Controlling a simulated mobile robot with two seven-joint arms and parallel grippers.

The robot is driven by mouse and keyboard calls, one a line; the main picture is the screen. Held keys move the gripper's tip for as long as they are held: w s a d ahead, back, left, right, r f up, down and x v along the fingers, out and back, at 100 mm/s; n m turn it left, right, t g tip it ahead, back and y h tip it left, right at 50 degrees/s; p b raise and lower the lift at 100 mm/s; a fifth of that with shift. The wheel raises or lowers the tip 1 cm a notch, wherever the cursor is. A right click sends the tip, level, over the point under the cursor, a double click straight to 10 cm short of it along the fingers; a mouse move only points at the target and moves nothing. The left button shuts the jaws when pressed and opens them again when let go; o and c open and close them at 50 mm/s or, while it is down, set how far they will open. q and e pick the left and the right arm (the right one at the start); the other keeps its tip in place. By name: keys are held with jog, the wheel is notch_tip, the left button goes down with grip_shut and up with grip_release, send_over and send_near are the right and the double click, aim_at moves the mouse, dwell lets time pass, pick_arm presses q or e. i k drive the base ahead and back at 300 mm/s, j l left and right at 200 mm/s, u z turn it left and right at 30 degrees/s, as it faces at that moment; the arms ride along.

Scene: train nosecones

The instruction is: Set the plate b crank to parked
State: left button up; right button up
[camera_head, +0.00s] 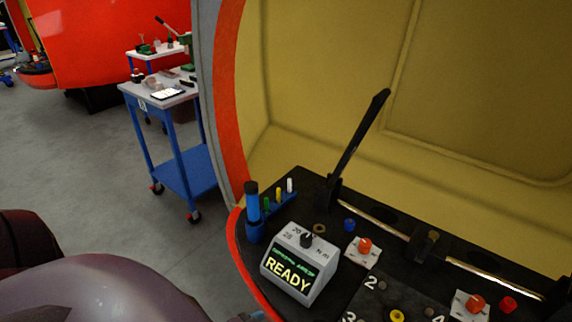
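No label reading "plate b" or "parked" is legible, so I cannot tell which part is the plate b crank. A long black lever (358,140) stands tilted up to the right from the black panel (335,284). A white plate with an orange knob (365,245) sits right of the display box. A second orange knob (476,303) on a white plate is at the lower right. Neither gripper shows; a rounded purple-grey arm link of mine fills the lower left.
A grey display box (303,262) reads READY and has a black dial. A blue holder (270,222) with coloured pegs stands behind it. A metal rod (380,225) crosses the panel. A yellow wall (325,70) rises behind. A blue cart (186,172) stands left, with open floor beside it.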

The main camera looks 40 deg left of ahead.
aim_at(431, 237)
jog(key=u, duration=1.05)
jog(key=i+j+z, duration=0.1)
jog(key=j+z, duration=0.65)
jog(key=z, duration=0.2)
jog(key=j+z, duration=0.45)
jog(key=i+j+u, duration=0.1)
jog(key=u, duration=0.2)
jog(key=i+j+u, duration=0.1)
jog(key=u, duration=0.2)
jog(key=j, duration=0.1)
